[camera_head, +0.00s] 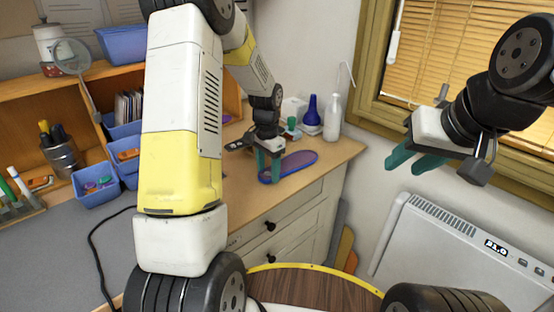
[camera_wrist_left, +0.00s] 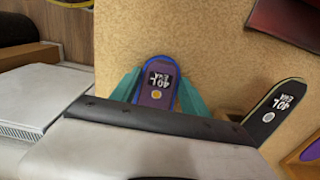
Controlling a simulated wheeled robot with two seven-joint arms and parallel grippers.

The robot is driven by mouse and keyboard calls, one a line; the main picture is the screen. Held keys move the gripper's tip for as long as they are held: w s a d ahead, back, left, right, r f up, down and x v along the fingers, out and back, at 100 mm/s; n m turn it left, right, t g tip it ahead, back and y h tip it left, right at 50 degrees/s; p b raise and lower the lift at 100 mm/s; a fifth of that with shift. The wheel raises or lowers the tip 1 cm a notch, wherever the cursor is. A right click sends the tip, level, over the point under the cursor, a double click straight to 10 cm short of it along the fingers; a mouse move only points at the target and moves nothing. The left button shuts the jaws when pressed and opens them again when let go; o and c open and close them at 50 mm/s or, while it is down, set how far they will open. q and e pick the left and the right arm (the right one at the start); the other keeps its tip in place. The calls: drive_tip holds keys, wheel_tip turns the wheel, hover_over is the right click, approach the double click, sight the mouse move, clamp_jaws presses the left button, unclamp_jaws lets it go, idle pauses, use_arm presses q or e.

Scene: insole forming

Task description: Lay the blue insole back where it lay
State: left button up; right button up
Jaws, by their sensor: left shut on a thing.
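The blue insole (camera_head: 298,163), with a blue rim and a purple middle, is at the wooden cabinet top, near its front edge. My left gripper (camera_head: 268,172) reaches down at its near-left end, teal fingers on either side. In the left wrist view the insole (camera_wrist_left: 157,72) shows its "40L EWA" label and sits between the teal fingers, which are shut on it. The end nearest the palm is hidden. I cannot tell whether it touches the top. My right gripper (camera_head: 412,161) hangs in the air before the window, open and empty.
A dark, green-rimmed insole (camera_wrist_left: 274,114) lies to the right in the wrist view. Behind the gripper on the cabinet top (camera_head: 330,158) stand a blue bottle (camera_head: 312,112) and a white bottle (camera_head: 332,118). A white heater (camera_head: 450,255) stands at right.

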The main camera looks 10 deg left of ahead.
use_arm(q)
drive_tip(key=o, duration=1.4)
drive_tip(key=shift+f, duration=0.15)
drive_tip(key=shift+c, duration=0.2)
wheel_tip(320, 180, up, 12)
drive_tip(key=s+r+n+t+h, duration=0.1)
drive_tip(key=s+r+n+t, duration=0.2)
drive_tip(key=s+r, duration=0.85)
drive_tip(key=s+d+n+t+h, duration=0.1)
drive_tip(key=s+d+n+t, duration=0.1)
drive_tip(key=s, duration=1)
drive_tip(key=shift+s+r+n+t, duration=0.35)
drive_tip(key=shift+n+t, duration=0.25)
drive_tip(key=shift+n, duration=0.4)
drive_tip(key=shift+d, duration=0.1)
